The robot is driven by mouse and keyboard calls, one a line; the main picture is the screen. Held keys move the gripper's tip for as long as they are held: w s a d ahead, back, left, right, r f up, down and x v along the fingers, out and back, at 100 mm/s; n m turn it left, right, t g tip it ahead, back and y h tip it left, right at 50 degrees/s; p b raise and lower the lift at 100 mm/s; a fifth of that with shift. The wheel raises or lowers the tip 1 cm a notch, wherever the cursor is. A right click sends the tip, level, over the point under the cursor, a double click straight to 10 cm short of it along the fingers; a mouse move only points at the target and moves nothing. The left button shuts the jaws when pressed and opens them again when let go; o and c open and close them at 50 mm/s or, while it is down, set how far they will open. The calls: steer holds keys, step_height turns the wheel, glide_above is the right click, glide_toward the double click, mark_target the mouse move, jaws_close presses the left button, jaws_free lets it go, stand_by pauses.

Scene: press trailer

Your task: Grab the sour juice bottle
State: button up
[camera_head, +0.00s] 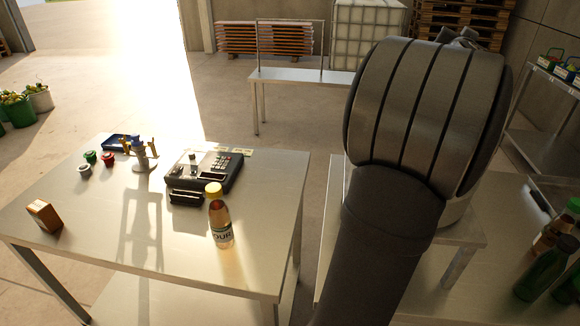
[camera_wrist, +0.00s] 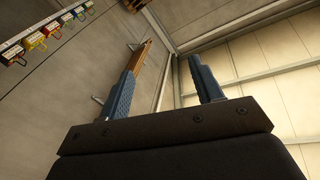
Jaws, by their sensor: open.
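The sour juice bottle (camera_head: 219,218) stands upright on the metal table (camera_head: 120,250) in the head view, near the table's front right. It has a yellow cap, amber juice and a label with "OUR" readable. My gripper (camera_wrist: 168,80) shows in the wrist view with its two blue fingers apart and nothing between them. It points up toward a wall and ceiling, and the bottle is not in that view. In the head view my arm fills the right middle, and my gripper's fingers cannot be made out there.
A dark cash-register-like device (camera_head: 205,172) stands just behind the bottle. A small orange box (camera_head: 43,216) sits at the table's left. Red, green and white caps (camera_head: 90,157) lie near a small stand (camera_head: 144,157). Dark bottles (camera_head: 546,272) stand on the right table.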

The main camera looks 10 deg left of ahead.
steer(key=w+a+f+m+g, duration=0.1)
steer(key=a+f+g, duration=0.1)
steer(key=a, duration=0.9)
steer(key=w+a+f+m+g, duration=0.1)
steer(key=a+f+m, duration=0.1)
steer(key=a, duration=0.8)
steer(key=s+a+f+g+y, duration=0.1)
steer(key=s+a+f+g, duration=0.2)
steer(key=a, duration=0.6)
steer(key=s+a+f+y, duration=0.1)
steer(key=s+a+f, duration=0.1)
steer(key=s+a, duration=0.45)
steer(key=n+g, duration=0.3)
steer(key=g, duration=0.5)
glide_toward(212, 188)
steer(key=x, duration=1.2)
steer(key=shift+w+d+f, duration=0.1)
steer(key=shift+f, duration=0.2)
jaws_close()
